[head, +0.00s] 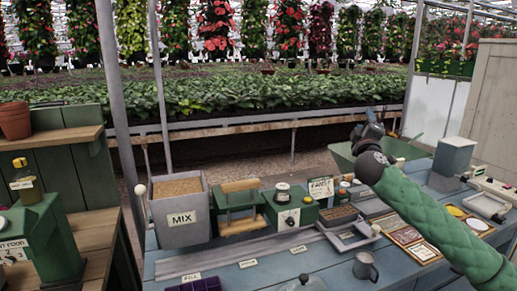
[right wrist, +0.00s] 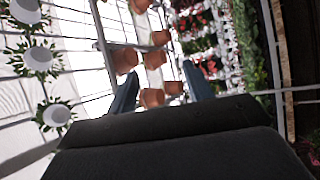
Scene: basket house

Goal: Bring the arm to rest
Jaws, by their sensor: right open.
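My right arm, in a green padded sleeve (head: 430,215), reaches in from the lower right in the head view. My right gripper (head: 370,130) is raised above the back of the blue-grey bench (head: 325,262), in front of the planting bed, apart from the things on the bench. In the right wrist view my right gripper (right wrist: 161,88) has its two bluish fingers spread apart with nothing held between them. Beyond the fingers are hanging terracotta pots (right wrist: 153,98) and the pale greenhouse roof. My left gripper is not in view.
The bench holds a grey MIX bin (head: 181,218), green boxes, shallow trays (head: 405,236), a metal mug (head: 366,267) and a grey box (head: 453,157). A green stand with a bottle (head: 27,182) is at left. Upright posts (head: 112,90) stand behind. The bench's front middle is fairly clear.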

